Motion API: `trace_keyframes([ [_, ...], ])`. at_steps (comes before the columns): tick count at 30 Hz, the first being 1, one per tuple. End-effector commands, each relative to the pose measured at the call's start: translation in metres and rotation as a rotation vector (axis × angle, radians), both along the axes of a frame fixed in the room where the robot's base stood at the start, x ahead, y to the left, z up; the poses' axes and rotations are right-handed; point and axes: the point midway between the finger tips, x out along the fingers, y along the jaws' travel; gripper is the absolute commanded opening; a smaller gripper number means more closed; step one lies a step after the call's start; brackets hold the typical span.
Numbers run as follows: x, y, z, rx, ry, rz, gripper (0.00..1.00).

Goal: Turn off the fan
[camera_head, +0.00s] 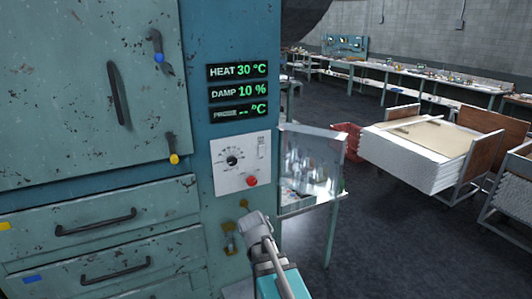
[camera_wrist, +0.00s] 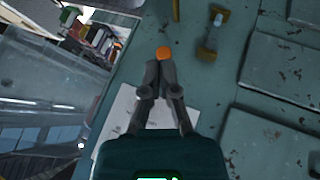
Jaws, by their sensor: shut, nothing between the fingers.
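A white control panel (camera_head: 240,165) is on the blue-green cabinet front, with a black dial (camera_head: 232,161) and a round red button (camera_head: 252,181) near its lower right. No fan itself is recognisable, and I cannot read which control belongs to it. My gripper (camera_head: 254,224) is below the button in the head view. The gripper partly hides the panel (camera_wrist: 122,120) in that view.
Green displays (camera_head: 238,91) read heat 30 °C and damp 10 %. A yellow latch (camera_head: 229,238) is below the panel. A cart (camera_head: 420,150) stands farther right, with open floor (camera_head: 390,240) in front.

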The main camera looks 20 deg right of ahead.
Motion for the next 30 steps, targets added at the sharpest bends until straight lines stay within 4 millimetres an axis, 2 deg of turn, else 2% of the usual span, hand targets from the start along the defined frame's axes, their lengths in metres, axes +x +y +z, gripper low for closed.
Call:
trace_keyframes([
  [1, 0.016, -0.018, 0.008, -0.055, -0.053, 0.013, 0.0],
  [6, 0.055, -0.064, 0.043, -0.252, -0.222, 0.088, 0.0],
  [15, 0.106, -0.12, 0.105, -0.604, -0.455, 0.292, 0.0],
  [21, 0.128, -0.139, 0.138, -0.826, -0.565, 0.478, 0.0],
  [25, 0.137, -0.145, 0.151, -0.947, -0.614, 0.617, 0.0],
  [30, 0.143, -0.146, 0.157, -1.066, -0.653, 0.783, 0.0],
])
